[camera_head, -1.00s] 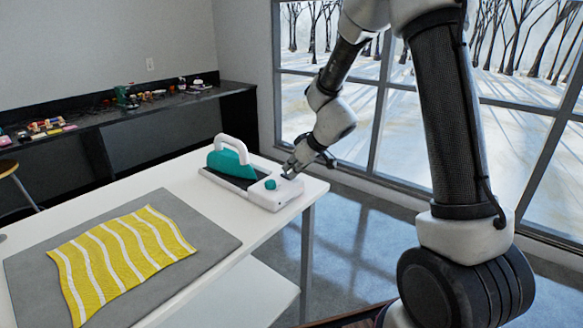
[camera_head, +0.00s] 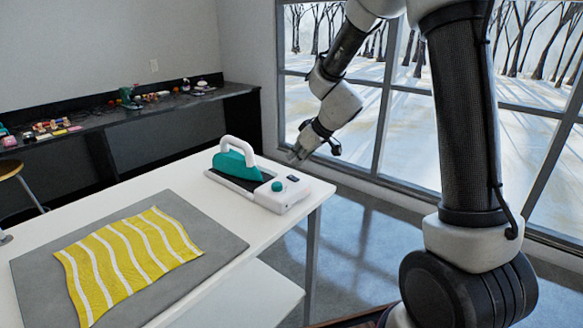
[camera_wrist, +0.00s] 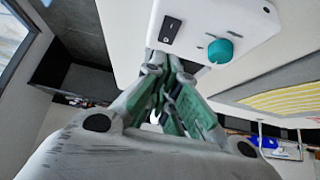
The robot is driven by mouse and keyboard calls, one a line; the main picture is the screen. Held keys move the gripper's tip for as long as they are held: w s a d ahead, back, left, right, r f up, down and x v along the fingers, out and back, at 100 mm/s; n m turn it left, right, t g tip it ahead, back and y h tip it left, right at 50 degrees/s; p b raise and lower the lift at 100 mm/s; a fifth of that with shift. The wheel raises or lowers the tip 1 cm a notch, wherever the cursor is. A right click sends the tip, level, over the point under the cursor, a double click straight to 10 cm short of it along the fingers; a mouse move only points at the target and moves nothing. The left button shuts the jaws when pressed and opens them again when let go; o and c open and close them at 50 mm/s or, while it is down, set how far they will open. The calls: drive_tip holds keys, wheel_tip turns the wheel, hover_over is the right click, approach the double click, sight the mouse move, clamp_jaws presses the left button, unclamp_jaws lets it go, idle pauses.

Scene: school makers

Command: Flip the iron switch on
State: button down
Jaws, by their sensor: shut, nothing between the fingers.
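The iron station (camera_head: 282,198) is a white base at the far right corner of the white table, with a teal iron (camera_head: 235,162) with a white handle resting on it. A teal knob (camera_head: 277,187) and a small dark rocker switch (camera_head: 293,178) sit on its top. In the wrist view the switch (camera_wrist: 170,29) lies beyond my fingertips, left of the knob (camera_wrist: 220,50). I cannot tell which way the switch is set. My gripper (camera_head: 295,156) is shut and empty, raised above and behind the station, apart from it. It also shows in the wrist view (camera_wrist: 165,68).
A yellow striped cloth (camera_head: 130,258) lies on a grey mat (camera_head: 217,244) on the white table (camera_head: 180,172). A black counter (camera_head: 110,118) with small items runs along the back wall. Large windows (camera_head: 440,110) stand behind my arm. A stool (camera_head: 12,170) is at the left.

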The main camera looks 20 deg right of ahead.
drive_tip(key=s+d+r, duration=0.4)
drive_tip(key=s+r, duration=0.2)
drive_tip(key=shift+s+d, duration=0.2)
drive_tip(key=shift+d, duration=0.1)
drive_tip(key=s+d+r+m+h, duration=0.1)
drive_tip(key=s+d+r+m, duration=0.1)
drive_tip(key=s, duration=0.7)
drive_tip(key=s+d+r+m+g+h, duration=0.1)
drive_tip(key=s+d, duration=0.3)
drive_tip(key=s, duration=0.5)
drive_tip(key=s+d+r+m+h, duration=0.2)
drive_tip(key=s+d+r+m, duration=0.1)
drive_tip(key=s, duration=0.7)
drive_tip(key=shift+d+r+m+g, duration=0.4)
drive_tip(key=shift+r+m, duration=0.1)
drive_tip(key=shift+m, duration=0.1)
